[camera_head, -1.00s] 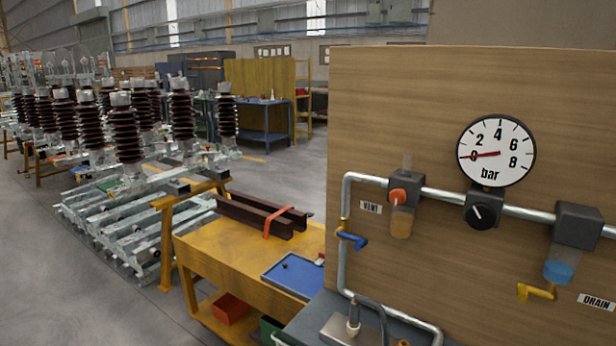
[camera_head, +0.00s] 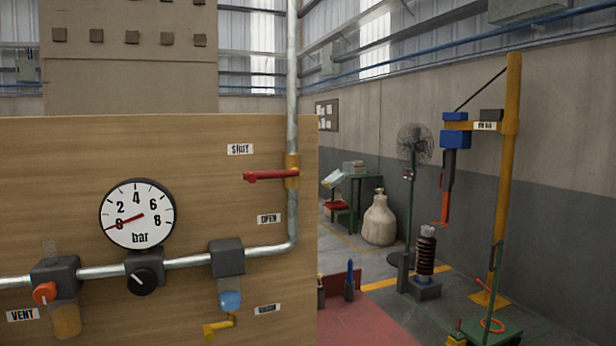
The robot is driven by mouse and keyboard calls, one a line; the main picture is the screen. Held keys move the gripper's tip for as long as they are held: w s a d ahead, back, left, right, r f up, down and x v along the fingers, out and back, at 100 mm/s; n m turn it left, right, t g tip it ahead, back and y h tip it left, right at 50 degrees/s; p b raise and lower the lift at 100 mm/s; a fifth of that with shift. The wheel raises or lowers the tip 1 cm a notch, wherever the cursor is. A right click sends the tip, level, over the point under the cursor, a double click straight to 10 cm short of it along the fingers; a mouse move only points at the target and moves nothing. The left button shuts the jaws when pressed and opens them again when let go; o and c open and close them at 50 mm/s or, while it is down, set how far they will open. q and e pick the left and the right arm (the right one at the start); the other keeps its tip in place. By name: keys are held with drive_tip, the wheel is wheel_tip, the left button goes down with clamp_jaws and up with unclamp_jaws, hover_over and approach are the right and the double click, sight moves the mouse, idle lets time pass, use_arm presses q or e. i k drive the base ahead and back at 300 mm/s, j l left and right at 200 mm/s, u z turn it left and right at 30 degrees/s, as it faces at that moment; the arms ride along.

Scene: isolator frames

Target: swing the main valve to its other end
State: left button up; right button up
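The main valve has a red lever (camera_head: 270,175) on a brass body (camera_head: 292,171) in the vertical pipe at the right of the wooden panel (camera_head: 60,190). The lever lies about level and points left, across the pipe. A SHUT label (camera_head: 240,149) is above the lever and an OPEN label (camera_head: 269,218) is below it. The pressure gauge (camera_head: 138,213) has its red needle near 0 bar. Neither of my grippers is in view.
A black regulator knob (camera_head: 140,281), an orange knob (camera_head: 44,293) by the VENT label and a yellow drain lever (camera_head: 219,328) sit low on the panel.

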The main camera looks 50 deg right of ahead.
sight(252, 177)
drive_tip(key=z, duration=1.4)
